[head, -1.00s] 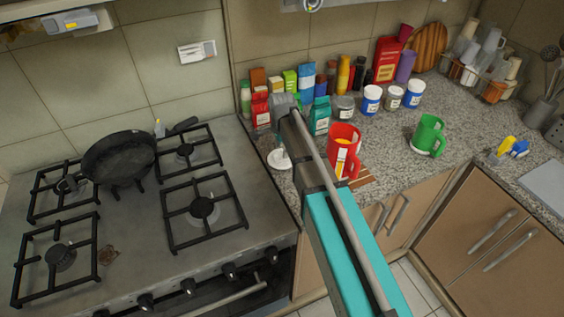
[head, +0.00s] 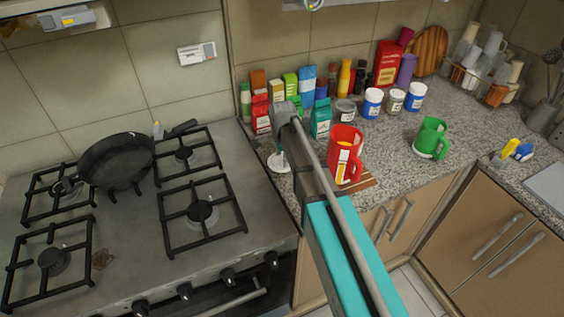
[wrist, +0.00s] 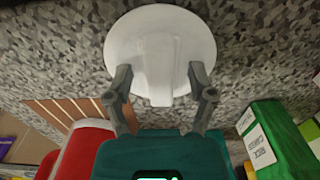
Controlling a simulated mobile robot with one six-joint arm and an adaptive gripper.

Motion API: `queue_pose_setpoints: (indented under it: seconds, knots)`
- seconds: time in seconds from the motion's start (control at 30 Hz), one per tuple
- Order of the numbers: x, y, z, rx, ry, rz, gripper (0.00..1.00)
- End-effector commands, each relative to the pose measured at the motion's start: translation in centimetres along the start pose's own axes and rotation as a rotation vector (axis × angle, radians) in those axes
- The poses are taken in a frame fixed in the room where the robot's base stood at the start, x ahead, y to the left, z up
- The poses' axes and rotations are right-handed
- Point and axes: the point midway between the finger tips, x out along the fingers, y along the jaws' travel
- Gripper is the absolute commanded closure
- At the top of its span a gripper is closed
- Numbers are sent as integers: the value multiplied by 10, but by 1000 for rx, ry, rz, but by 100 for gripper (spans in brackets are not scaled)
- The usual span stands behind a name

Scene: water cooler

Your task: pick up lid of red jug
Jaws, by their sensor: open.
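A round white lid (wrist: 158,45) with a tab lies on the granite counter in the wrist view. In the head view it shows as a small white shape (head: 277,162) beside the stove, partly hidden by my arm. My gripper (wrist: 160,78) is open, its two fingers on either side of the lid's tab. I cannot tell whether the fingers touch it. The red jug (head: 346,148) stands upright and without a lid, to the right of my arm. Its red side also shows at the lower left of the wrist view (wrist: 82,148).
A slatted wooden board (head: 368,181) lies by the jug. Several cartons and bottles, including a green carton (head: 321,117), stand along the wall behind. A green mug (head: 431,136) stands to the right. The gas stove (head: 130,250) with a black pan (head: 118,160) fills the left.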

Motion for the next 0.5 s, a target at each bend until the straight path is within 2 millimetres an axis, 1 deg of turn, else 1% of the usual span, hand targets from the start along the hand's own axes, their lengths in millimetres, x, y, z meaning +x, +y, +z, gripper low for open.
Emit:
queue_pose_setpoints:
  seconds: [0.03,0.07,0.2,0.37,0.4,0.43,0.5]
  knots:
    - [0,0,0,0,0,0,29]
    - [0,0,0,0,0,0,32]
    - [0,0,0,0,0,0,58]
    - [0,0,0,0,0,0,88]
    - [0,0,0,0,0,0,95]
    - [0,0,0,0,0,0,100]
    - [0,0,0,0,0,0,100]
